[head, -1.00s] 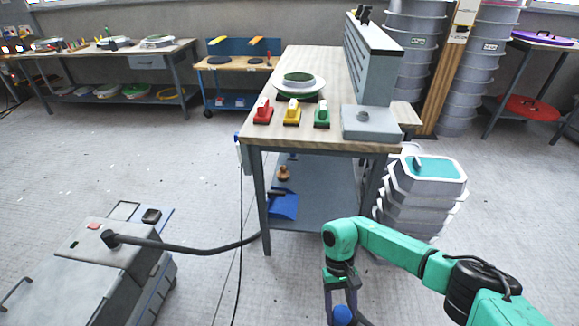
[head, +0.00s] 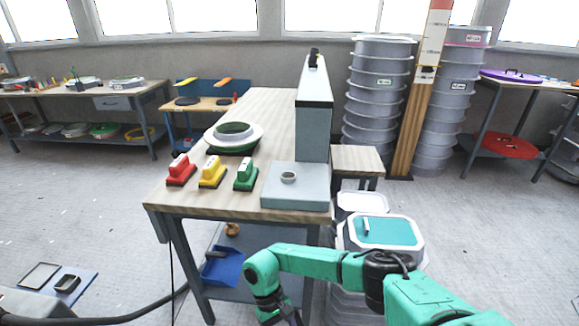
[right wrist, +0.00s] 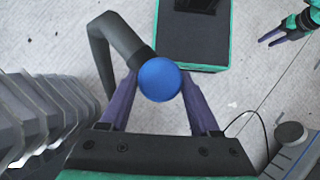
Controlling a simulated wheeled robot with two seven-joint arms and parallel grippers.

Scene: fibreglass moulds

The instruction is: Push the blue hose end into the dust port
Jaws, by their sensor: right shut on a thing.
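The blue hose end (right wrist: 160,80) is a round blue piece on a dark bent hose (right wrist: 112,45). My right gripper (right wrist: 160,88) is shut on it, with one purple finger on each side. In the head view my right gripper (head: 287,318) is cut off at the bottom edge, and the blue end is out of sight there. A short grey ring, seemingly the dust port (head: 288,177), stands on a flat grey box (head: 296,193) at the table's near right corner. The gripper is below and in front of it, apart. My left gripper (right wrist: 274,39) shows in the right wrist view, its fingers apart and empty.
Red (head: 181,170), yellow (head: 212,172) and green (head: 246,174) blocks stand left of the box on the table (head: 170,200). A round mould (head: 233,137) and a tall grey panel (head: 313,130) are behind. Stacked tubs (head: 385,232) stand right of the table.

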